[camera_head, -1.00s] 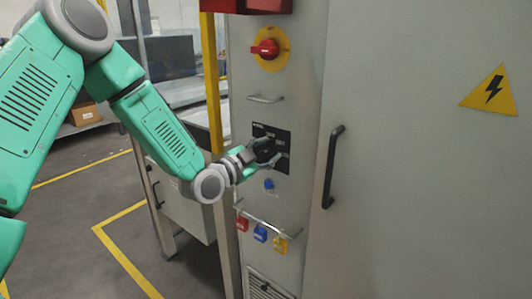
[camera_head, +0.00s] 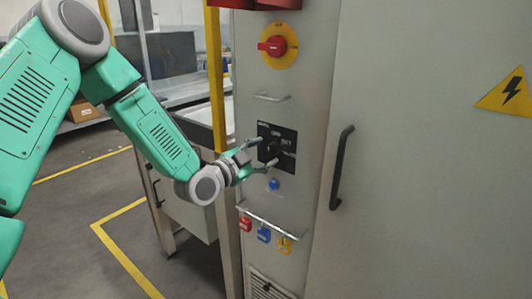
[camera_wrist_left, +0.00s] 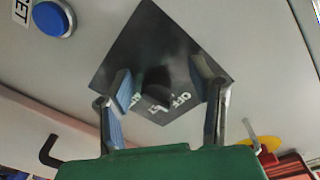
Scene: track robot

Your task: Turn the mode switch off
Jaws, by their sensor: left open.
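The mode switch is a dark knob (camera_head: 272,147) on a square black plate (camera_head: 287,135) with white lettering, set in a grey cabinet front. My left gripper (camera_head: 265,153) is open in front of it, one finger above and one below the knob. In the left wrist view the knob (camera_wrist_left: 157,82) sits between the two spread fingers (camera_wrist_left: 165,82), which stand apart from it. White letters reading OFF (camera_wrist_left: 180,98) show next to the knob. The knob's exact pointing direction is hard to tell. My right gripper is not in view.
A red rotary switch (camera_head: 272,46) on a yellow disc is above. A blue button (camera_head: 274,184) is just below the plate, also in the left wrist view (camera_wrist_left: 52,18). Below it, red, blue and yellow tags hang from a rail (camera_head: 268,225). A black door handle (camera_head: 342,167) stands right.

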